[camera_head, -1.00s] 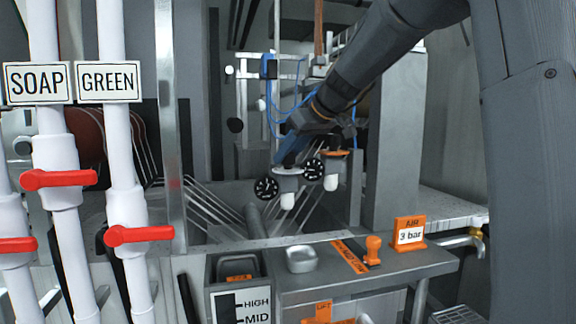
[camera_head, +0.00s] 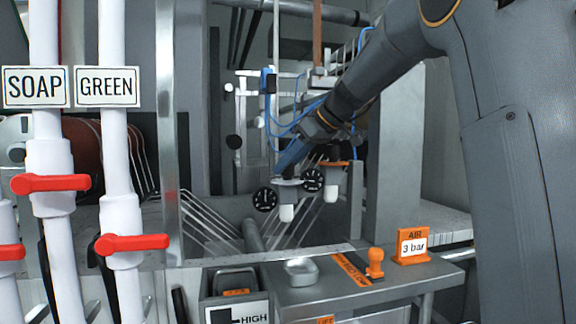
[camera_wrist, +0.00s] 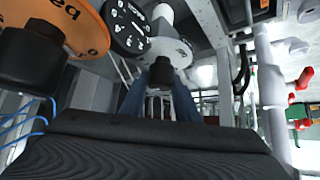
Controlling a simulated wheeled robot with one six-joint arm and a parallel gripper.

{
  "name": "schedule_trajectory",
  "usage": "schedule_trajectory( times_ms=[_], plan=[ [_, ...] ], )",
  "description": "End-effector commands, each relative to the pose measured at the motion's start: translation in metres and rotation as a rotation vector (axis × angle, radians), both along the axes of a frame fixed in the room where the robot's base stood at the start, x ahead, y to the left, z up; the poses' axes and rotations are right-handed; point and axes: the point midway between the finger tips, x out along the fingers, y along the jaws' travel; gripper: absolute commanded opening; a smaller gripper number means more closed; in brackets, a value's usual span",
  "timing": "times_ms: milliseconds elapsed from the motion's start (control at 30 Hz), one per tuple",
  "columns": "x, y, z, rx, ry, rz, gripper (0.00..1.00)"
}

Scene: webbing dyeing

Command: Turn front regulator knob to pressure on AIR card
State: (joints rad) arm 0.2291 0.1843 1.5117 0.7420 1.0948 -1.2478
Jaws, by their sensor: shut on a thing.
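The front regulator (camera_head: 287,195) hangs at mid-picture in the head view, with a black dial gauge (camera_head: 265,199) on its left. Its black knob (camera_wrist: 162,74) sits on a pale disc in the wrist view. My gripper (camera_head: 287,164) has blue fingers and is at the top of this regulator. In the wrist view its fingers (camera_wrist: 160,102) reach the knob from both sides, shut on it. The gauge reading is too small to tell. The orange AIR card (camera_head: 411,242) reads "3 bar" and stands on the bench at the right.
A second regulator with an orange disc (camera_wrist: 78,25) and its own knob (camera_wrist: 30,62) is close beside my gripper. Red-handled valves (camera_head: 131,242) on white pipes stand at the left. The metal bench (camera_head: 330,290) holds a small dish (camera_head: 301,270) and an orange stamp-like piece (camera_head: 375,262).

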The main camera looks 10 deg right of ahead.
Motion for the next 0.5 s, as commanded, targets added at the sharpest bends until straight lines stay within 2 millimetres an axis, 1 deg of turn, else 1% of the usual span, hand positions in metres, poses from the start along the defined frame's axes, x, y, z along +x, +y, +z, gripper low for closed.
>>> schedule_trajectory(
  times_ms=[67, 100, 167, 200, 500],
  plan=[
    [0.0003, -0.0001, 0.001, 0.0, -0.002, -0.001, 0.06],
    [0.0002, 0.0, 0.001, 0.0, -0.002, -0.001, 0.34],
    [0.0002, 0.0, 0.0008, 0.0, -0.002, -0.001, 0.44],
    [0.0002, 0.0, 0.0008, 0.0, -0.002, -0.001, 0.47],
    [-0.0008, -0.001, 0.0018, 0.0, -0.002, -0.001, 0.47]
  ],
)
